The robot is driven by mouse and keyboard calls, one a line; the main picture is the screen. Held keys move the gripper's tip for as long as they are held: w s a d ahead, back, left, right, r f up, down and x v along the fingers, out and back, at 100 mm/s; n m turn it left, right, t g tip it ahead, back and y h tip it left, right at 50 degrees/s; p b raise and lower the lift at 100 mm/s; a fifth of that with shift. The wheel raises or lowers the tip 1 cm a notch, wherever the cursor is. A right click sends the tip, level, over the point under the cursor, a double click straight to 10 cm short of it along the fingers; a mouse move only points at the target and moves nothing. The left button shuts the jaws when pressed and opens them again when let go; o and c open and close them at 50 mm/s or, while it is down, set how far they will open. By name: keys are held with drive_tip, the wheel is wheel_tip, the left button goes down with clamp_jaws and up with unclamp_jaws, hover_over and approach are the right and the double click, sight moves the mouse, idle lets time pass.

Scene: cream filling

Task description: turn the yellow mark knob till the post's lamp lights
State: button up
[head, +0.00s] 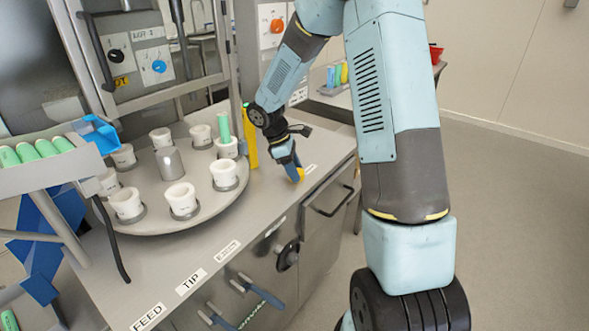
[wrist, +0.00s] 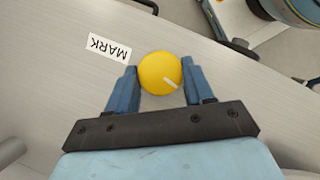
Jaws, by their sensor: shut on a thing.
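The yellow mark knob (wrist: 157,70) is round, with a white pointer line toward the lower right in the wrist view. It sits on the grey bench top beside a MARK label (wrist: 108,47). My gripper (wrist: 166,82) has its blue fingers on either side of the knob, shut on it. In the head view my gripper (head: 291,170) points down at the bench's right part, and a bit of the yellow knob (head: 300,175) shows at its tip. A yellow post (head: 250,142) stands just left of my wrist, partly hidden by it. I cannot make out a lit lamp on it.
A round turntable (head: 222,206) carries several white cups, one with a green cylinder (head: 223,126), around a steel cylinder (head: 170,163). A rack of green cylinders (head: 45,150) stands at left. FEED and TIP labels (head: 190,281) mark the front edge. A black knob (head: 287,254) protrudes from the front.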

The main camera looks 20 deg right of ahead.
drive_tip(key=shift+w+m, duration=0.1)
drive_tip(key=shift+m, duration=0.5)
drive_tip(key=shift+c, duration=0.3)
drive_tip(key=o, duration=1)
drive_tip(key=shift+r, duration=0.1)
drive_tip(key=v, duration=1.3)
drive_tip(key=shift+w+r, duration=0.2)
drive_tip(key=shift+w, duration=0.05)
